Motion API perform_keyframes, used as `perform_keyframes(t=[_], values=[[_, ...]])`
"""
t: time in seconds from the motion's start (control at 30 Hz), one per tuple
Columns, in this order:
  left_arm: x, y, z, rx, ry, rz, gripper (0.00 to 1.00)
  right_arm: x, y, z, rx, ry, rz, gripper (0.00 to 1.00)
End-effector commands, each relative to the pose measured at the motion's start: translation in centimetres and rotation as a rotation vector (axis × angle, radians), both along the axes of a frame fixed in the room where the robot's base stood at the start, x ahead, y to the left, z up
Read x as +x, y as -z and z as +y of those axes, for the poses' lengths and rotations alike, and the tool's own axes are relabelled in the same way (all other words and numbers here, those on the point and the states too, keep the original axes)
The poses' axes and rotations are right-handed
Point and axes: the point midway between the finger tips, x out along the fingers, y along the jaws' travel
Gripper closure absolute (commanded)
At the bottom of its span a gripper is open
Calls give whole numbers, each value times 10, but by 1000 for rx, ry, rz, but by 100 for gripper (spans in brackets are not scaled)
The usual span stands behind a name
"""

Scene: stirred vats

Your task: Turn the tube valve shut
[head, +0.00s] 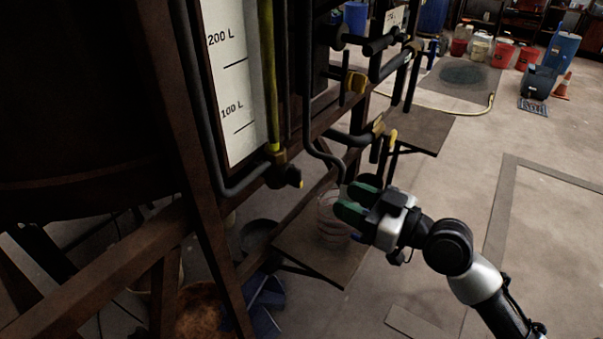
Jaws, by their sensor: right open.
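A yellow sight tube (268,80) runs down beside a white scale board (232,85) marked 200 L and 100 L. A small brass-coloured valve (280,168) sits at the foot of this tube, with a short dark and yellow end pointing right. My right gripper (352,203), with green fingers, is open to the right of and lower than this valve in the picture, apart from it. No object shows held in it. The fingers partly cover a pale ribbed container behind them. My left gripper is out of view.
Dark pipes and other yellow-handled valves (356,82) are on the frame right of the tube. The pale container (331,222) stands on a low shelf (290,250) under the frame. Open floor lies right; buckets and a cone (562,88) stand farther back.

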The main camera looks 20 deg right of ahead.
Motion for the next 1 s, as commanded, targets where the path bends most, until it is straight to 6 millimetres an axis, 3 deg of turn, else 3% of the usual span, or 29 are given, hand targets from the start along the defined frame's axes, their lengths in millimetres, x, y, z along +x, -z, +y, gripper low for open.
perform_keyframes(t=[0.2, 0.6, 1.0], values=[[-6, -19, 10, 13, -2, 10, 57, 25, -8, 19, 10, 0, -5, 58], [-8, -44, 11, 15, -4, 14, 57, 76, -3, 59, 6, 1, -1, 58], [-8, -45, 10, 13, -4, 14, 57, 83, -1, 65, 3, 0, 0, 58]])
